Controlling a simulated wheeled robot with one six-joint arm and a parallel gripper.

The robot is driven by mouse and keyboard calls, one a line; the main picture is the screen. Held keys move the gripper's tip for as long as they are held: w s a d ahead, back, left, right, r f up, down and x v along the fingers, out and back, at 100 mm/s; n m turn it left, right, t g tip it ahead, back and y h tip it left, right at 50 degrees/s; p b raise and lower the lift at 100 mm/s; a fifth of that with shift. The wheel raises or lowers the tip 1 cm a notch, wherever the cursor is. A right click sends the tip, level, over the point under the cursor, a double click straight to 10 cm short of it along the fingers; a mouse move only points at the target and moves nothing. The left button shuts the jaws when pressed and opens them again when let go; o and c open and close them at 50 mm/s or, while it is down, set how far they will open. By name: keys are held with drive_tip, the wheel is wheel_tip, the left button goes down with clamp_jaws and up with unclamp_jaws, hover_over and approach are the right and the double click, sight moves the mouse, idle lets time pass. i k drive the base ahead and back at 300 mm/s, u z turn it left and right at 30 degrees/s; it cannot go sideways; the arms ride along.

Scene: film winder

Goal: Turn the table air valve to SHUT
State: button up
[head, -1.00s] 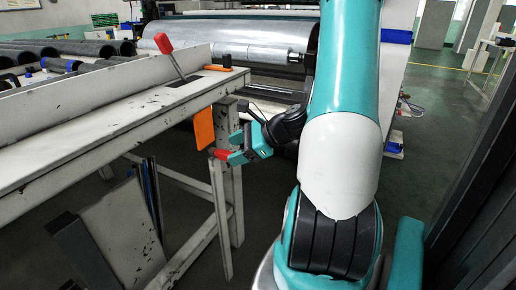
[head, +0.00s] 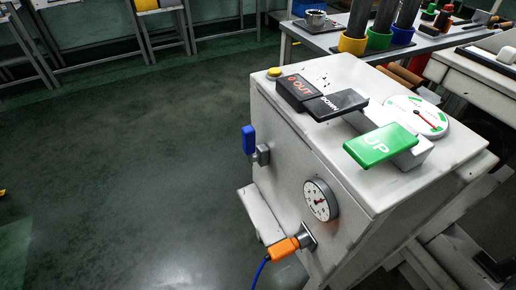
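A valve with a blue lever (head: 249,140) sits on the left face of a light grey cabinet (head: 340,170). The lever stands upright above its grey metal body (head: 262,155). I see no readable SHUT mark beside it, and I cannot tell from the picture whether this is the table air valve. Below it, an orange air coupling (head: 284,248) with a blue hose (head: 260,272) plugs into the cabinet next to a round gauge (head: 320,199). My gripper and arm are not in this view.
The cabinet top carries a red-lettered OUT block (head: 300,87), a black DOWN pedal (head: 336,105), a green UP pedal (head: 383,146) and a dial (head: 416,117). A yellow button (head: 274,72) is at the back corner. Open green floor (head: 120,160) lies left of the cabinet.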

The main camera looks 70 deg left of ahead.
sight(248, 132)
drive_tip(key=z, duration=0.05)
drive_tip(key=k, duration=0.15)
drive_tip(key=u, duration=1.7)
drive_tip(key=i, duration=0.35)
drive_tip(key=u, duration=0.15)
drive_tip(key=k, duration=0.55)
drive_tip(key=u, duration=0.65)
drive_tip(key=i, duration=0.5)
